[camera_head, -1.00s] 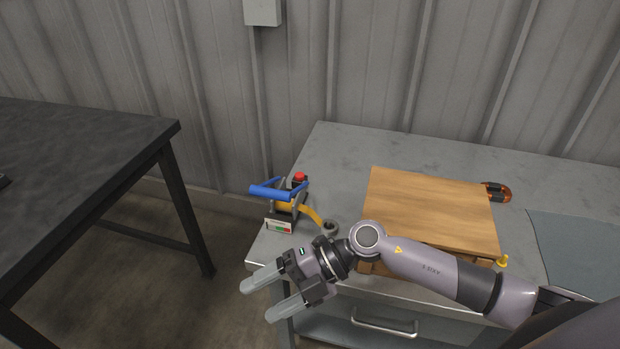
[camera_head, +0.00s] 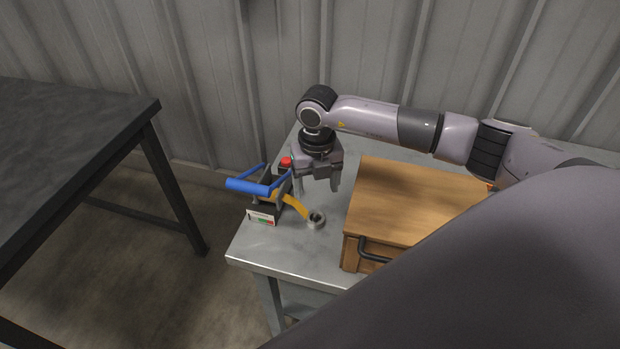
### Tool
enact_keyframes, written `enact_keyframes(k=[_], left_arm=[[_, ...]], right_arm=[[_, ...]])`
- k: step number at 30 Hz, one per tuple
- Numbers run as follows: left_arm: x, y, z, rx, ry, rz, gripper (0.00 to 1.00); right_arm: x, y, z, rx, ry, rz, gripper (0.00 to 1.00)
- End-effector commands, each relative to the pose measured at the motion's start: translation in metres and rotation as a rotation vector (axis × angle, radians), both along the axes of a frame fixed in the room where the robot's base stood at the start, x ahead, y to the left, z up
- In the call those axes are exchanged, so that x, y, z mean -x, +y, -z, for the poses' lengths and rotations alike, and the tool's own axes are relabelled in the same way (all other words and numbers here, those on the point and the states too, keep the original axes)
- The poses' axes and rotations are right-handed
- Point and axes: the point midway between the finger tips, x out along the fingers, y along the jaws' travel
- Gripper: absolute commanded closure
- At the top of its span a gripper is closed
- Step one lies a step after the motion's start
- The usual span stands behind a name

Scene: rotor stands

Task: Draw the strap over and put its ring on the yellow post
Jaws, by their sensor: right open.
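The yellow strap (camera_head: 293,205) comes out of a small dark device (camera_head: 269,194) with a blue handle at the table's left end. The strap's grey ring (camera_head: 316,220) lies at its free end on the tabletop, left of the wooden box. My right gripper (camera_head: 317,186) is open and points down, just behind the strap and ring in the picture. Nothing shows between its fingers. The yellow post is not visible now; my own arm covers the area right of the box. My left gripper is out of view.
A wooden box (camera_head: 400,197) with a dark front handle (camera_head: 371,251) stands right of the ring on the grey metal table (camera_head: 290,253). A red button (camera_head: 286,162) is behind the blue handle. A dark table (camera_head: 60,150) stands apart at left.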

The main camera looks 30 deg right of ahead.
Motion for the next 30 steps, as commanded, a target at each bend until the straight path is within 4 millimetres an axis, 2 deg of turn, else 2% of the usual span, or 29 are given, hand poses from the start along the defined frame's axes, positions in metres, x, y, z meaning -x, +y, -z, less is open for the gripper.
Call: enact_keyframes(k=[8,22,30], left_arm=[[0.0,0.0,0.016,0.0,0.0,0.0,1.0],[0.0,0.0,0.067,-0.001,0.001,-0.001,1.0],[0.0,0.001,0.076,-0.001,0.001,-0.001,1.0]], right_arm=[[0.0,0.0,0.021,0.0,0.001,0.0,0.28],[0.0,0.0,0.088,-0.001,0.001,-0.001,0.28],[0.0,0.001,0.101,-0.002,-0.001,-0.001,0.28]])
